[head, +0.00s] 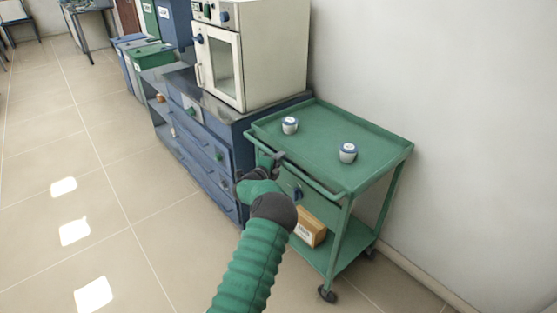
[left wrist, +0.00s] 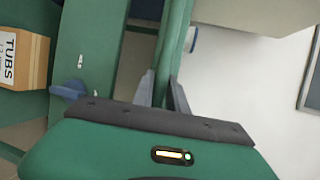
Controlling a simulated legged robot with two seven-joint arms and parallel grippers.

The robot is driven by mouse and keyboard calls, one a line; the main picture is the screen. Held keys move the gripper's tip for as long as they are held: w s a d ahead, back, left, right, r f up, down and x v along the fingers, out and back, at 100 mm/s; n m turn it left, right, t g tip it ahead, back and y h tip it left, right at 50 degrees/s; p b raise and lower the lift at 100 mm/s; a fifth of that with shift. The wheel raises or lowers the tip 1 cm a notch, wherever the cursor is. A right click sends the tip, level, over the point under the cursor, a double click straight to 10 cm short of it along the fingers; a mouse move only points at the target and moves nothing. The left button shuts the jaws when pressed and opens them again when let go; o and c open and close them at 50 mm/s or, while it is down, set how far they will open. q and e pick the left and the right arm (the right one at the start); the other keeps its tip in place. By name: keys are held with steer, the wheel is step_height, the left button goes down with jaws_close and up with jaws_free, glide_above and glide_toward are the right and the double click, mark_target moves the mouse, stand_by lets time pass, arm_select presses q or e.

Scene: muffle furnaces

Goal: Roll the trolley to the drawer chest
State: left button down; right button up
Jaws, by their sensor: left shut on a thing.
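The green trolley (head: 325,155) stands by the wall, its left end close against the blue drawer chest (head: 190,155). I cannot tell whether they touch. Two small white tubs with blue lids, one on the left (head: 290,125) and one on the right (head: 348,152), stand upright on its top tray. My left gripper (head: 277,160) is at the trolley's front edge. In the left wrist view its fingers (left wrist: 165,92) are shut on the green trolley handle bar (left wrist: 175,45). My right gripper is not in view.
A cardboard box (head: 311,227) lies on the trolley's lower shelf; its TUBS label shows in the left wrist view. A white furnace (head: 245,55) stands on the chest. Green and blue bins (head: 150,57) stand beyond. The tiled floor on the left is clear. A wall borders the right.

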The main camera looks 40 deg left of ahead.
arm_select(q)
steer(key=shift+s+a+f, duration=0.1)
steer(key=shift+f, duration=0.1)
steer(key=c, duration=1.7)
jaws_free()
steer(key=o, duration=0.4)
steer(key=shift+a+f, duration=0.1)
steer(key=shift+a, duration=0.2)
steer(key=shift+s+d+r, duration=0.1)
steer(key=shift+d+r, duration=0.1)
steer(key=shift+r, duration=0.05)
steer(key=p+v, duration=0.2)
steer(key=v, duration=1.4)
steer(key=shift+s+f, duration=0.15)
